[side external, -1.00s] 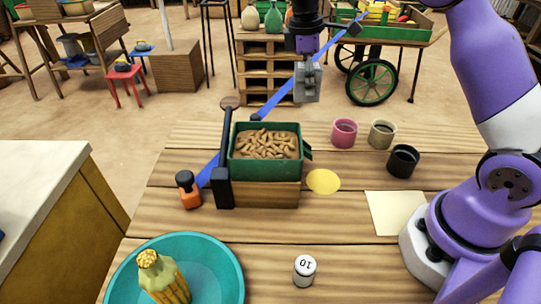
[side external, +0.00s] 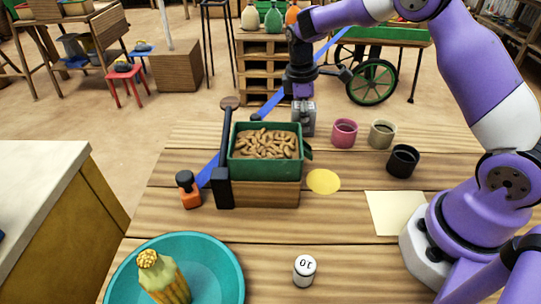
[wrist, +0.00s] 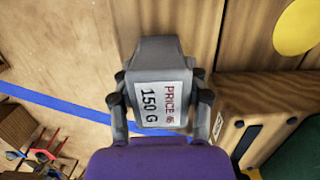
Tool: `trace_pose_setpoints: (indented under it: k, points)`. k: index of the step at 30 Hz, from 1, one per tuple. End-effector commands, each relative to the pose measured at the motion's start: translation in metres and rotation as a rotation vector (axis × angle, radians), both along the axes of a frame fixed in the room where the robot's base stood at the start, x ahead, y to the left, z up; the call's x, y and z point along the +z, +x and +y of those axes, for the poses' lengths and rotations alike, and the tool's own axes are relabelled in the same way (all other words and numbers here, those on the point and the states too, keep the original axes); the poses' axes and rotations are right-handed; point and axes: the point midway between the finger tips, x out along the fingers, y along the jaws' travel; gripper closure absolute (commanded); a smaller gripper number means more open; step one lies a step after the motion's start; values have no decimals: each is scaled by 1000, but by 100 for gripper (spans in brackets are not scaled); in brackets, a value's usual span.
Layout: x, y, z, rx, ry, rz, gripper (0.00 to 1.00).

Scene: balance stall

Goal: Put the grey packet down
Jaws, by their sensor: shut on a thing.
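The grey packet (wrist: 158,55) is held between the fingers of my gripper (wrist: 160,103). In the wrist view its white label reads "PRICE" and "150 G". In the side view the packet (side external: 303,118) hangs below my gripper (side external: 301,100), near the table's far edge, behind and right of the green tray. It looks upright and low. I cannot tell whether its bottom touches the tabletop.
A green tray (side external: 233,166) of peanut-like pieces sits on a wooden box (side external: 265,193) close by. Black posts and a blue strip (side external: 208,171) are left of it. Pink (side external: 344,133), beige (side external: 382,135) and black (side external: 403,161) cups stand right. A yellow disc (side external: 323,182) lies in front.

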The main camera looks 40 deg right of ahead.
Motion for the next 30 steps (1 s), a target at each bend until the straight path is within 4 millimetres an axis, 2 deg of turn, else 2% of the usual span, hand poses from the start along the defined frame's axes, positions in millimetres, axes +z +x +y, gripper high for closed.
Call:
trace_pose_setpoints:
  k: [1, 2, 3, 16, 24, 30]
  points:
    - [-1, 0, 0, 0, 0, 0, 37]
    - [-1, 0, 0, 0, 0, 0, 22]
    - [-1, 0, 0, 0, 0, 0, 18]
    - [5, 0, 0, 0, 0, 0, 18]
    - [51, 5, 4, -1, -1, -5, 18]
    - [77, 6, 7, -4, -2, -6, 18]
